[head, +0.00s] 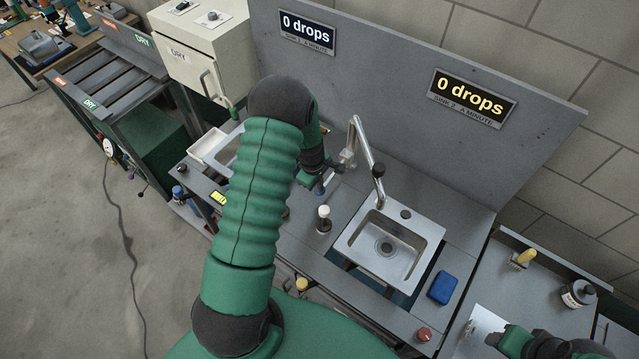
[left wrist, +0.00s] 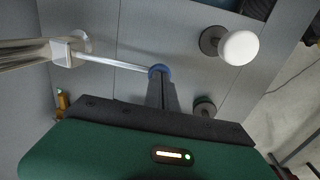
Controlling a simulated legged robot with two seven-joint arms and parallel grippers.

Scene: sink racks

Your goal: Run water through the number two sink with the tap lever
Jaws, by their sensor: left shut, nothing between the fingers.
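The number two sink (head: 412,236) is a steel basin below the right-hand sign (head: 471,98), which reads "0 drops". Its tap (head: 365,150) arches over the basin, and no water stream shows. The tap lever (left wrist: 112,63) is a thin pale rod with a blue tip in the left wrist view. My left gripper (head: 322,186) is beside the tap in the head view. In the wrist view its fingers (left wrist: 160,80) are shut and empty at the blue tip; I cannot tell whether they touch it. My right gripper (head: 503,340) is partly in view at the bottom right.
My left arm hides much of the other sink (head: 222,150). A white-topped knob (head: 324,212) stands left of sink two and shows in the wrist view (left wrist: 240,47). A blue block (head: 442,287), red knob (head: 424,334) and bottle (head: 577,293) are to the right.

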